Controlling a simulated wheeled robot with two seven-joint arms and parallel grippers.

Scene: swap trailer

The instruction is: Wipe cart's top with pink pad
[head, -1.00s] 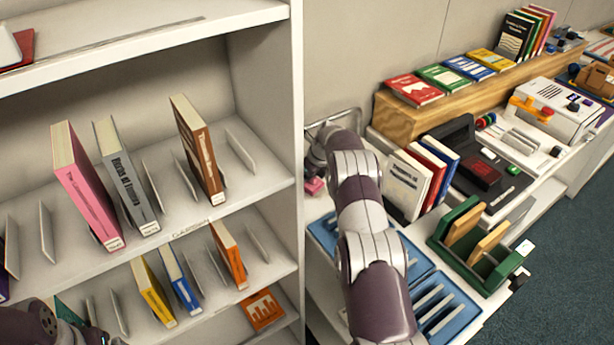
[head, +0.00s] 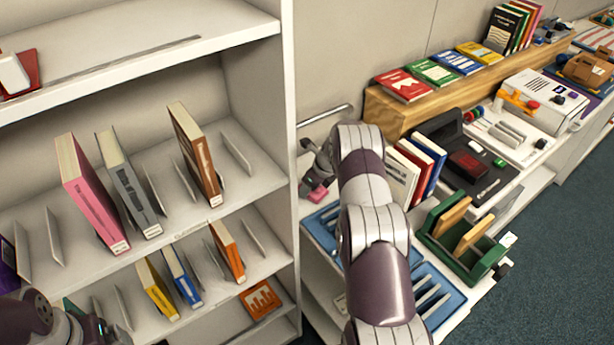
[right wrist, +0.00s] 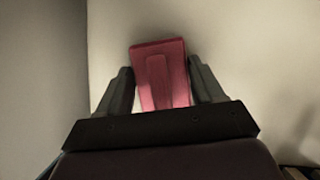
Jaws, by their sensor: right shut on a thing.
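A pink pad (right wrist: 161,76) is between the fingers of my right gripper (right wrist: 163,88), which is shut on it in the right wrist view. In the head view the pad (head: 318,194) shows below my right gripper (head: 319,178), over the near left end of the white cart (head: 311,236). A pale surface lies behind the pad in the wrist view; I cannot tell whether they touch. My right arm hides part of the cart. My left arm (head: 28,314) is at the lower left; its fingers are not clear.
A white bookshelf (head: 290,150) with upright books and dividers stands close to the cart's left. The cart carries blue slotted trays (head: 436,288). Beyond are books (head: 424,168), a green rack (head: 468,250) and a wooden riser (head: 440,106). A metal bar (head: 328,115) is behind my gripper.

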